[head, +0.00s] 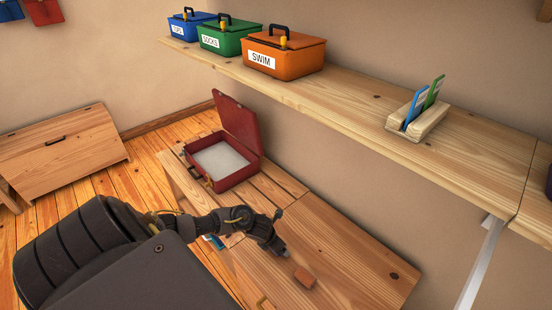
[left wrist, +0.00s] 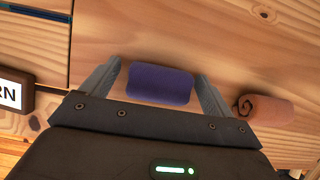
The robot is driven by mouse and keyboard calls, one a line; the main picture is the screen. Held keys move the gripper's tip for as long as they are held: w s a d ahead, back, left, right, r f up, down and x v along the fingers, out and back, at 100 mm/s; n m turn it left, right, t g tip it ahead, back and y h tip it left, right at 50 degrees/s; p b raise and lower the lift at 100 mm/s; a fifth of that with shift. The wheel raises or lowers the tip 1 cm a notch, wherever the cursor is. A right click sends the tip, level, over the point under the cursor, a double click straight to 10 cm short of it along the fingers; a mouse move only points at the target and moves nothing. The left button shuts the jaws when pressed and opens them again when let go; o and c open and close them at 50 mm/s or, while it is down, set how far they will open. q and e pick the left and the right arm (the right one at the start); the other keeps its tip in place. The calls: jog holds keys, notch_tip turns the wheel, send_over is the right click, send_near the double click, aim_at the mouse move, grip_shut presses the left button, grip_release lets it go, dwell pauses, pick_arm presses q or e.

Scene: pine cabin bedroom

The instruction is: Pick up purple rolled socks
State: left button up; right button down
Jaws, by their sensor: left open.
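The purple rolled socks (left wrist: 160,85) lie on a pine surface in the left wrist view, between the two fingers of my left gripper (left wrist: 158,70). The fingers are open, one on each side of the roll; I cannot tell whether either touches it. In the head view my left gripper (head: 281,234) is low over the pine bench, and the purple socks are hidden there. My right gripper is not in view.
A brown roll (left wrist: 265,110) lies right of the gripper; it also shows in the head view (head: 303,277). An open red case (head: 222,175) stands on the bench. Above, a shelf (head: 365,95) holds blue, green and orange boxes (head: 282,55) and a card holder (head: 418,120).

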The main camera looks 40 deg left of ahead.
pick_arm(q)
jog(key=shift+c, duration=0.2)
jog(key=c, duration=1)
